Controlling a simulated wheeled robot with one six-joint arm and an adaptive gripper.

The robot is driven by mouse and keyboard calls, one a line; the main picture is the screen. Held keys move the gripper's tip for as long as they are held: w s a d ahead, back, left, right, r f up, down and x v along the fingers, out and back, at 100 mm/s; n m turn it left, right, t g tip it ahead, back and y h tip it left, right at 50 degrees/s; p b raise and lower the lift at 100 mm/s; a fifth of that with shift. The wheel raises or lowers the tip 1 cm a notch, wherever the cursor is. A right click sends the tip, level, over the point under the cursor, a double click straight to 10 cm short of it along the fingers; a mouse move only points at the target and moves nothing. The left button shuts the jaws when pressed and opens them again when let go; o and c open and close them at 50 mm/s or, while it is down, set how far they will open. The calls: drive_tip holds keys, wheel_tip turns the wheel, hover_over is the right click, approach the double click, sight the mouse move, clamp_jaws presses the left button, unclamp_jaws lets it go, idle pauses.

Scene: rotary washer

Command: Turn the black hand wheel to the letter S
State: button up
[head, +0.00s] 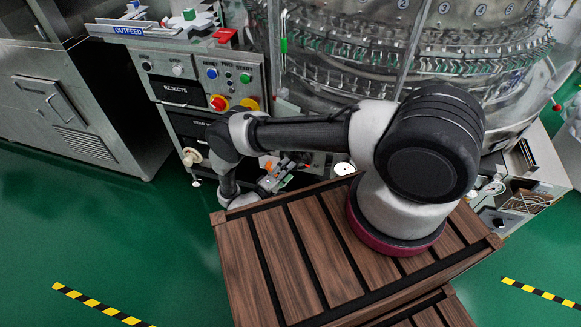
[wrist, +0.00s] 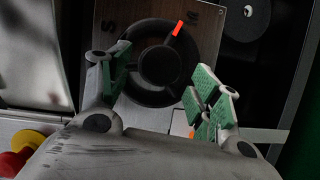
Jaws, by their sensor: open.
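In the wrist view the black hand wheel (wrist: 158,68) is a round ring on a brownish metal plate. Its orange-red mark (wrist: 178,29) points to the upper right, close to a sideways letter that looks like M (wrist: 194,15). The letter S (wrist: 110,25) is on the plate to the upper left of the wheel. My gripper (wrist: 164,68) is open, with its green-padded fingers on the left and right sides of the wheel in the picture. I cannot tell whether they touch it. In the head view my gripper (head: 274,177) is low by the cabinet, and I cannot make out the wheel there.
A dark disc with a pale centre (wrist: 248,12) lies right of the plate. A red and yellow stop button (head: 219,102) is on the control panel above my arm. A pale knob (head: 191,157) sticks out at the left. The large steel washer (head: 400,60) fills the back.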

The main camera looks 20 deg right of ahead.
drive_tip(key=v, duration=0.8)
drive_tip(key=shift+s+a, duration=0.2)
drive_tip(key=shift+a, duration=0.15)
